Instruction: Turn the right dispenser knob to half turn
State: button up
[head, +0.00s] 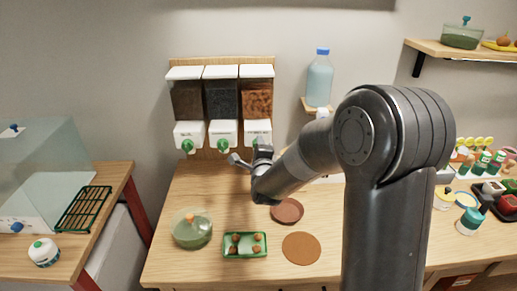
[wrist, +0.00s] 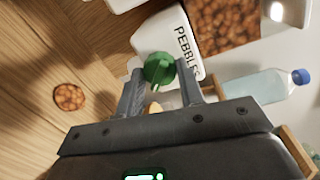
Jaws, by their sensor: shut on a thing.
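The right dispenser (head: 257,98) holds brown pebbles and hangs at the right end of a row of three on a wooden back panel. Its white front reads PEBBLES in the wrist view (wrist: 184,38). Its green knob (wrist: 159,68) sits between the fingertips of my gripper (wrist: 160,82), which is shut on it. In the head view my gripper (head: 258,152) is at this dispenser's lower front and hides the knob. The left knob (head: 187,146) and the middle knob (head: 223,145) are green and uncovered.
A blue-capped bottle (head: 319,78) stands on a small shelf right of the dispensers. Below are a green tray (head: 245,253) with small brown things, a domed green container (head: 192,229) and two brown discs (head: 301,248).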

jog(key=shift+d+f+m+t, duration=0.1)
jog(key=shift+m+t, duration=0.1)
jog(key=shift+m, duration=1.85)
jog(key=shift+d+f+m+t, duration=0.1)
jog(key=shift+m+t, duration=0.1)
jog(key=shift+m, duration=2.15)
jog(key=o, duration=1)
jog(key=shift+a+r, duration=0.1)
jog(key=s, duration=0.7)
jog(key=s+d, duration=0.1)
jog(key=s, duration=0.3)
